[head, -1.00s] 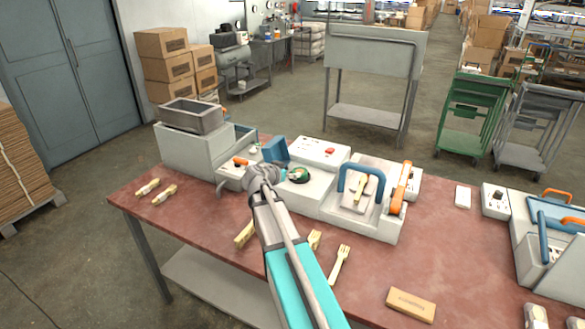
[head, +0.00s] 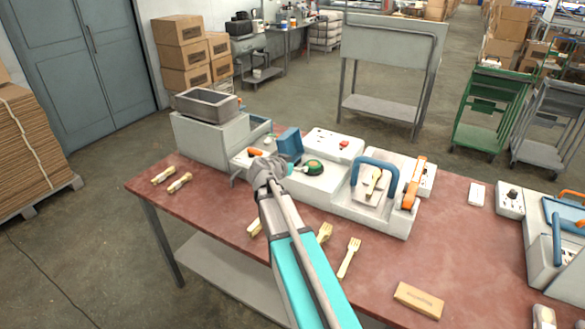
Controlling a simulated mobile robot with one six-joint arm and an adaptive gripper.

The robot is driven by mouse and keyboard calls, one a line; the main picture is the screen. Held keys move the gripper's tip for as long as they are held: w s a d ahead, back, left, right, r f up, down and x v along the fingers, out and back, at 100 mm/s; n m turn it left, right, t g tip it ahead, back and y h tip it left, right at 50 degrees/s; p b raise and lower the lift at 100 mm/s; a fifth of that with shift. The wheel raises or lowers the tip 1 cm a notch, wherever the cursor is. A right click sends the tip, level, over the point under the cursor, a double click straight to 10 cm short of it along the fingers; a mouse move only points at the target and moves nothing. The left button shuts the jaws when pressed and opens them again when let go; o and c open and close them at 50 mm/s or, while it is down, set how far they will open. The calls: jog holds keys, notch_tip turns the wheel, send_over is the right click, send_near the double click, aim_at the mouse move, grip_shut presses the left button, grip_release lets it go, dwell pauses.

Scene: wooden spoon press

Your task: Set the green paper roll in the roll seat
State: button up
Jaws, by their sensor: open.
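The green paper roll (head: 313,167) lies flat on the white press machine (head: 335,182), near the middle of its top, left of the blue-handled press. The roll seat cannot be told apart from the machine top around the roll. My gripper (head: 276,166) is just left of the roll and apart from it in the picture, over the left part of the machine. It is open, and no object shows in it. Its fingertips are small and partly hidden by my wrist.
A blue block (head: 289,144) stands behind my gripper. A blue handle (head: 374,164) and an orange lever (head: 414,182) rise to the right. A grey bin (head: 206,105) sits at left. Wooden cutlery bundles (head: 180,182) and a wooden block (head: 418,300) lie on the red table (head: 385,262).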

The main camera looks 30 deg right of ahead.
jog(key=s+a+f+n+g+y, duration=0.1)
jog(key=s+a+f+n+y, duration=0.1)
jog(key=s+a+f, duration=0.1)
jog(key=s+a+f+n+g+y, duration=0.1)
jog(key=s+a+f+n+y, duration=0.1)
jog(key=a, duration=0.4)
jog(key=s+a+f+n+g+y, duration=0.1)
jog(key=s+a+f+n+y, duration=0.1)
jog(key=s+a+f, duration=0.1)
jog(key=shift+s+a+f+y, duration=0.2)
jog(key=shift+s+a, duration=0.15)
jog(key=shift+a, duration=0.25)
jog(key=shift+s+a+f+y, duration=0.1)
jog(key=shift+s+a+f, duration=0.15)
jog(key=shift+a, duration=0.3)
jog(key=s+a+f+n+g+y, duration=0.2)
jog(key=s+a+n+y, duration=0.3)
jog(key=a, duration=0.8)
jog(key=s+n, duration=0.2)
jog(key=s, duration=0.2)
jog(key=shift+a+f+g+y, duration=0.3)
jog(key=shift+y, duration=0.1)
notch_tip(320, 180, up, 4)
jog(key=p, duration=0.4)
jog(key=shift+r, duration=0.2)
